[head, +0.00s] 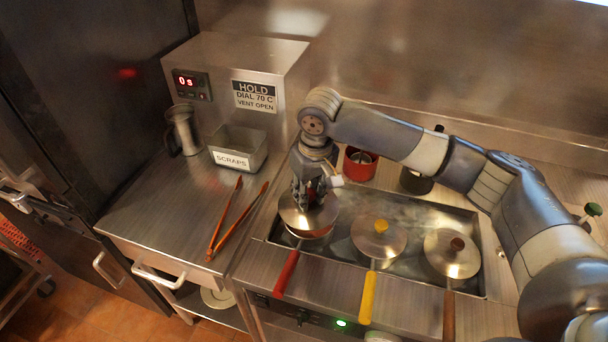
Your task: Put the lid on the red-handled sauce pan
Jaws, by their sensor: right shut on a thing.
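The red-handled sauce pan (287,271) sits at the left end of the sunken steel well, its handle pointing to the front. A round steel lid (293,217) is over this pan, slightly tilted or offset, with part of the pan rim showing below it. I cannot tell whether the lid rests on the rim. My right gripper (309,196) points down and is shut on the lid at its top, hiding the knob. My left gripper is not in view.
A yellow-handled pan (367,297) and a brown-handled pan (449,312) stand to the right, both lidded. Orange tongs (228,224) lie on the left counter near the scraps bin (240,150). A red container (359,164) and a dark one (416,181) stand behind the well.

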